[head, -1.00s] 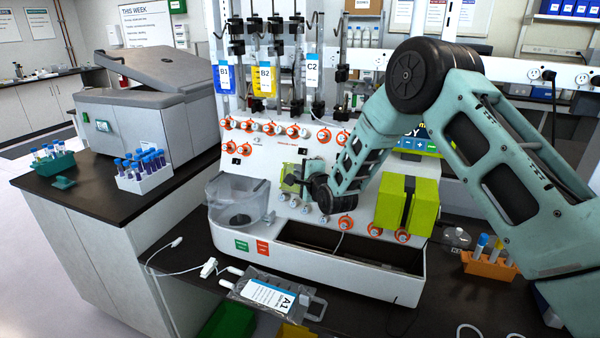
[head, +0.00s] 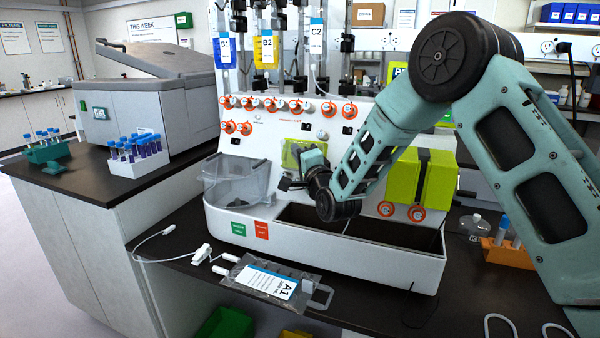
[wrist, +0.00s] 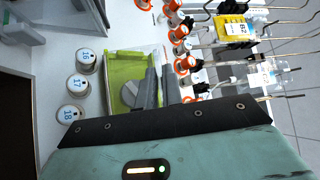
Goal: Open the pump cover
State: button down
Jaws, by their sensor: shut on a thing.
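The green pump cover (head: 292,153) is on the sloped white front of the cell processor, left of centre in the head view. It also shows in the wrist view (wrist: 122,70), as a bright green panel by my fingers. My gripper (head: 286,184) is at the cover's lower part in the head view. In the wrist view, its dark grey fingers (wrist: 150,92) are shut at the cover's edge. The exact contact and the cover's angle are partly hidden by the fingers and wrist.
A second green pump housing (head: 437,180) stands to the right of my wrist. A clear bowl (head: 232,180) is at the left. Numbered round knobs (wrist: 76,87) are beside the cover. Hanging bags and orange-ringed knobs are above. A bag labelled A1 (head: 270,285) lies in front.

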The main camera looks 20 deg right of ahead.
aim_at(296, 167)
notch_tip(296, 167, down, 6)
jog(key=s+a+n+t+y+b, duration=0.2)
jog(key=n+y+b, duration=0.3)
jog(key=b, duration=1.5)
jog(key=s+n+t, duration=0.1)
jog(key=n, duration=0.1)
jog(key=shift+f+n+b, duration=0.2)
jog(key=shift+n+b, duration=0.2)
jog(key=shift+w+d+f, duration=0.1)
jog(key=shift+d, duration=0.05)
jog(key=c, duration=1.5)
grip_release()
jog(key=shift+w+f, duration=0.1)
jog(key=shift+c, duration=0.2)
